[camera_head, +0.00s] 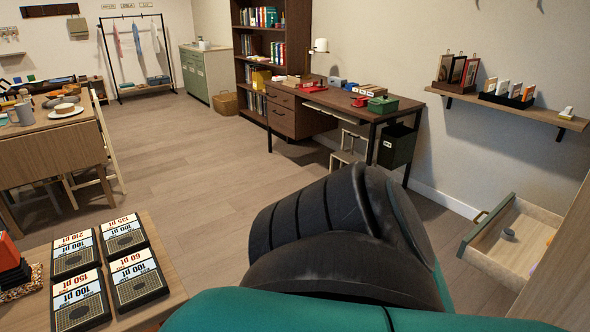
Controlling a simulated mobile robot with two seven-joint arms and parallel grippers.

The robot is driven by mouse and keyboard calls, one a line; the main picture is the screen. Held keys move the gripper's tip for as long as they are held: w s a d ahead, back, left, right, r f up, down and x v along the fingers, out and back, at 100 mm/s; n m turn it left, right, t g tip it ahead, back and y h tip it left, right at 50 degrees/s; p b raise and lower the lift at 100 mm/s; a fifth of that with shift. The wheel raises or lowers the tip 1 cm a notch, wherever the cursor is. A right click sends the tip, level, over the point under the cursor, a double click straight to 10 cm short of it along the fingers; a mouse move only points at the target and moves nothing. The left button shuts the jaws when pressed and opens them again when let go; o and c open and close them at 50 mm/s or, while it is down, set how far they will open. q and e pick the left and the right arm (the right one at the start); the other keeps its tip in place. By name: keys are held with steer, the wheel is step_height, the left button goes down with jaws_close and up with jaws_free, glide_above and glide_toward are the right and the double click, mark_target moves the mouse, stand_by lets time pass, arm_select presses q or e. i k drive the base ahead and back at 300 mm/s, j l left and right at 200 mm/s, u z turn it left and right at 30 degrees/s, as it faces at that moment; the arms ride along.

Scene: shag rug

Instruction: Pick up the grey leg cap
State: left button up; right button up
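A small grey round piece (508,234), which looks like the grey leg cap, sits inside an open drawer (489,257) at the right. It is small in the picture, so its details are hard to tell. One of my arms, teal and black, fills the lower middle of the view, to the left of the drawer. Neither of my grippers shows in the view.
A table (170,269) with several number-marked boxes stands at lower left. A wooden desk (297,119) is along the back wall, and a wall shelf (540,115) hangs above the drawer. The wood floor (190,170) in the middle is clear.

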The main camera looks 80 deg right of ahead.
mark_target(508, 234)
steer(key=z, duration=4.05)
steer(key=i+j+z, duration=0.1)
steer(key=z, duration=0.2)
steer(key=i+j+z, duration=0.1)
steer(key=z, duration=0.15)
steer(key=i+j+z, duration=0.1)
steer(key=j, duration=0.25)
steer(key=i+j+z, duration=0.1)
steer(key=i+j, duration=0.2)
steer(key=i+j+z, duration=0.1)
steer(key=j, duration=0.3)
steer(key=i+j+z, duration=0.1)
steer(key=j, duration=0.25)
steer(key=i+j+z, duration=0.15)
steer(key=j, duration=0.25)
steer(key=i+j, duration=0.15)
steer(key=j, duration=0.2)
steer(key=i+j, duration=0.15)
steer(key=j, duration=0.25)
steer(key=i+j, duration=0.15)
steer(key=j, duration=0.2)
steer(key=i+j, duration=0.15)
steer(key=j, duration=0.2)
steer(key=i+j, duration=0.15)
steer(key=j, duration=0.25)
